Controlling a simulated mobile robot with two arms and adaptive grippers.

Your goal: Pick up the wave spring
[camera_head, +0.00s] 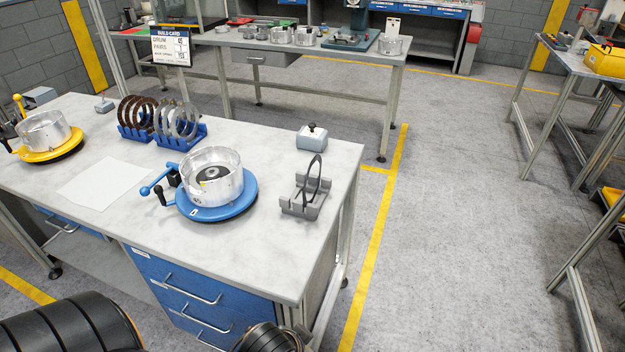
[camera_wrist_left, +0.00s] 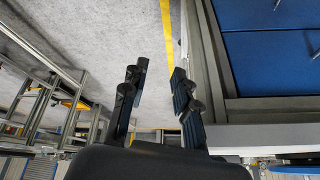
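A thin dark ring, which looks like the wave spring (camera_head: 307,180), stands upright in a grey slotted holder (camera_head: 300,208) near the right end of the workbench in the head view. My left gripper (camera_wrist_left: 160,71) is open and empty in the left wrist view, with floor visible between its fingers and a bench with blue drawers (camera_wrist_left: 265,60) to its right. The ring does not show in that view. Neither gripper shows in the head view; only my dark arm parts show at the bottom edge.
On the bench (camera_head: 110,225), a silver drum sits on a blue turntable (camera_head: 222,212) left of the holder. A grey block with a black knob (camera_head: 312,138) stands behind it. Blue racks (camera_head: 180,141) hold several rings. A yellow turntable (camera_head: 50,153) is at far left.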

